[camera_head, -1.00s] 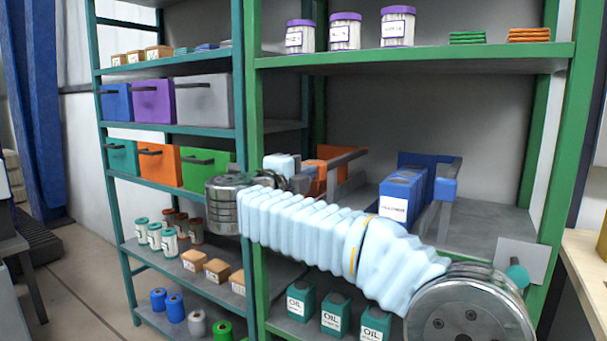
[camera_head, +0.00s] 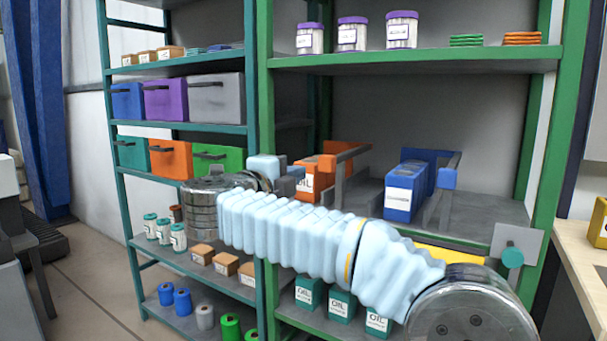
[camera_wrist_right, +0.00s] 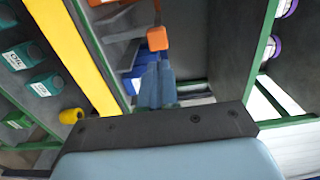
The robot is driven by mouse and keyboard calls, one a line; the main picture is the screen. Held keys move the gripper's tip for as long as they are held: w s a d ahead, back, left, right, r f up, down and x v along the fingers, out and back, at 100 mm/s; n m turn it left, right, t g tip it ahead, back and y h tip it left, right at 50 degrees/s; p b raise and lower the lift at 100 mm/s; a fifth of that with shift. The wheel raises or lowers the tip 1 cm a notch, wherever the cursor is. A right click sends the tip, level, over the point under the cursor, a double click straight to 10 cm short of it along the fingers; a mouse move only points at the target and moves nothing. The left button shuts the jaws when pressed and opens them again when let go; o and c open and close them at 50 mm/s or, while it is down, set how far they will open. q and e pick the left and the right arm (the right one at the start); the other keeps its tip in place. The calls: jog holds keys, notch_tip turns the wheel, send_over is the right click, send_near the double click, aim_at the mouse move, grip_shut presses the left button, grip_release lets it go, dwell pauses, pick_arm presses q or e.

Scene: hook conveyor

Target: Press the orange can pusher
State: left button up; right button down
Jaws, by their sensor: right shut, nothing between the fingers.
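The orange can pusher is a small orange block (camera_head: 327,163) on a grey bar frame, beside orange oil cans (camera_head: 306,183) on the middle shelf of the green rack. In the right wrist view the orange block (camera_wrist_right: 158,38) stands ahead of my fingertips, with a gap seeming to remain. My right gripper (camera_head: 294,178) is shut and empty, left of the orange block and partly in front of the cans. Its blue-grey fingers (camera_wrist_right: 158,85) show together in the wrist view. My left gripper is not in view.
A blue can holder with its blue pusher block (camera_head: 447,178) stands to the right on the same shelf. A yellow strip (camera_head: 450,255) runs along the shelf's front edge. Green oil cans (camera_head: 340,303) stand below. A green upright (camera_head: 265,120) is close to my right wrist.

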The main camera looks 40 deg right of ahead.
jog(key=shift+v, duration=2.4)
